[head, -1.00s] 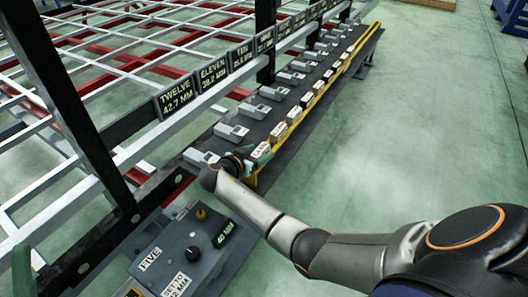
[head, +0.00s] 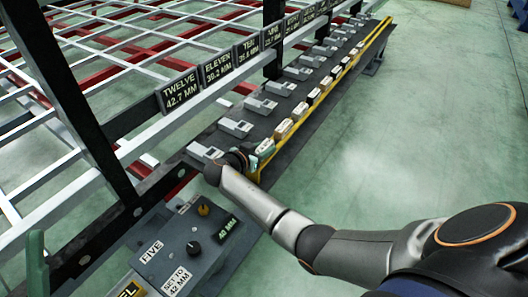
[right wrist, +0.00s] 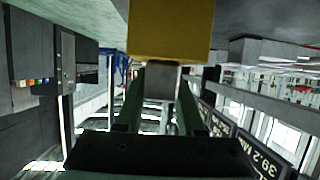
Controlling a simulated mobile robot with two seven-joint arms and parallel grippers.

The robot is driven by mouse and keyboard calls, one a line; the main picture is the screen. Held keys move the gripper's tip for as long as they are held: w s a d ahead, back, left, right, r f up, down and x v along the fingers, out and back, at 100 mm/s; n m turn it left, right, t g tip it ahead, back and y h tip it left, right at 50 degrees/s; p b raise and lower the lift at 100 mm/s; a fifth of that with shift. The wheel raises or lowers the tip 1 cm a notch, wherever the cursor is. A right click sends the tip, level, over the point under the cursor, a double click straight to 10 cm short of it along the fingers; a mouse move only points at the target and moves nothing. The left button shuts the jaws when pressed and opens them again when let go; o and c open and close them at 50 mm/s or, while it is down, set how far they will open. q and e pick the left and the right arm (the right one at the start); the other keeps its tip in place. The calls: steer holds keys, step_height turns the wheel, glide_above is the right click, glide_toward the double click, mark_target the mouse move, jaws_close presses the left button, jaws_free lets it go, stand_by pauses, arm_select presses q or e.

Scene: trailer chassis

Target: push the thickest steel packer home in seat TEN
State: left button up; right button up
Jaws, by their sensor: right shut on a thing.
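The TEN plate (head: 247,50) hangs on the dark beam, third from the near end. Grey seat blocks (head: 261,105) line the dark bench below the plates; which one belongs to TEN I cannot tell for sure. Labelled packers (head: 283,129) stand in a row along the yellow rail. My right gripper (head: 251,152) is at the near end of this row, shut on a pale packer (head: 265,147). In the right wrist view its green fingers (right wrist: 160,98) flank a grey piece, with a yellow block beyond. A green finger, apparently of my left gripper (head: 36,262), shows at the lower left.
A grey control box (head: 185,252) with a knob and a FIVE label stands at the near end of the bench. The TWELVE (head: 178,92) and ELEVEN (head: 216,68) plates hang closer. The green floor to the right is clear.

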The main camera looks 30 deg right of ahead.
jaws_close()
steer(key=shift+r, duration=0.15)
